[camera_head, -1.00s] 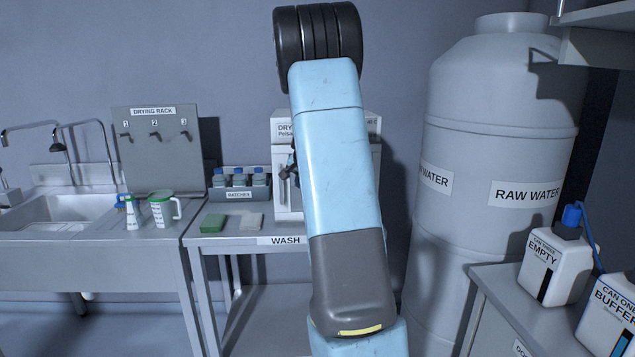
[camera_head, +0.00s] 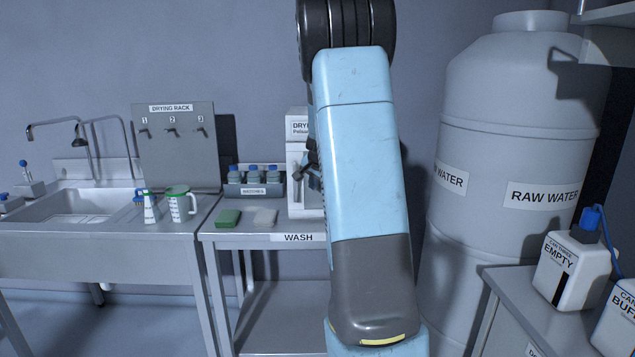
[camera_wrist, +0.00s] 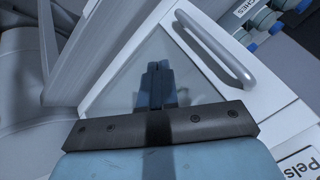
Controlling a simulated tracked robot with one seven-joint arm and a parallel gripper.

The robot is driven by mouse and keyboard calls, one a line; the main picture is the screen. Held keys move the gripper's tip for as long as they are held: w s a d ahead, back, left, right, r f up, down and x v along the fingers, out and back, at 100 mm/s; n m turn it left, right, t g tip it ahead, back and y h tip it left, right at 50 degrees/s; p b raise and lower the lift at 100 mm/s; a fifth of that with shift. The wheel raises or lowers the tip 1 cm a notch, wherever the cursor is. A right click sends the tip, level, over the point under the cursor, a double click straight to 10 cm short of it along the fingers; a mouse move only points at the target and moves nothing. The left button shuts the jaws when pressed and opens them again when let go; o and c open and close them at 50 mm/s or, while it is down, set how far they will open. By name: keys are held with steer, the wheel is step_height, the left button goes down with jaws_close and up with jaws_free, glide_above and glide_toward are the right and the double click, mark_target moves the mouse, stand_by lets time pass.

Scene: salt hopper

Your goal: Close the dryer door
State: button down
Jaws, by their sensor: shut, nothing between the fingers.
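The white dryer (camera_head: 297,127) stands on the wash bench, mostly hidden behind my arm in the head view. In the wrist view its door (camera_wrist: 205,55) fills the middle, with a glass pane (camera_wrist: 125,80) and a grey bar handle (camera_wrist: 215,48). The door looks near the dryer front, but I cannot tell whether it is fully closed. My gripper (camera_wrist: 158,70) is shut and empty, in front of the glass beside the handle. I cannot tell whether it touches the door. In the head view, dark parts of the gripper show at my arm's left edge.
The wash bench (camera_head: 262,237) holds a green sponge (camera_head: 228,217), a pale block (camera_head: 264,217) and a batches rack (camera_head: 253,190) left of the dryer. A measuring jug (camera_head: 180,203) stands by the sink. A large raw water tank (camera_head: 520,120) stands to the right.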

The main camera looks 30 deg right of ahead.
steer(key=s+a+r, duration=0.1)
steer(key=a+r, duration=0.4)
steer(key=r, duration=0.2)
steer(key=shift+s+a+r, duration=0.25)
steer(key=shift+s+r, duration=0.05)
steer(key=s+a+r+n+y, duration=0.1)
steer(key=s+a+r+n, duration=0.2)
steer(key=s+a, duration=0.55)
steer(key=s+a+r+n+y, duration=0.1)
steer(key=s+a+r+n, duration=0.15)
steer(key=s+a, duration=0.55)
steer(key=s+a+f+n, duration=0.2)
steer(key=s+a+n, duration=0.1)
steer(key=s, duration=0.7)
steer(key=s+a+f+n+g, duration=0.1)
steer(key=s+a+n, duration=0.3)
steer(key=s, duration=0.7)
steer(key=shift+f, duration=0.5)
steer(key=shift+w, duration=0.1)
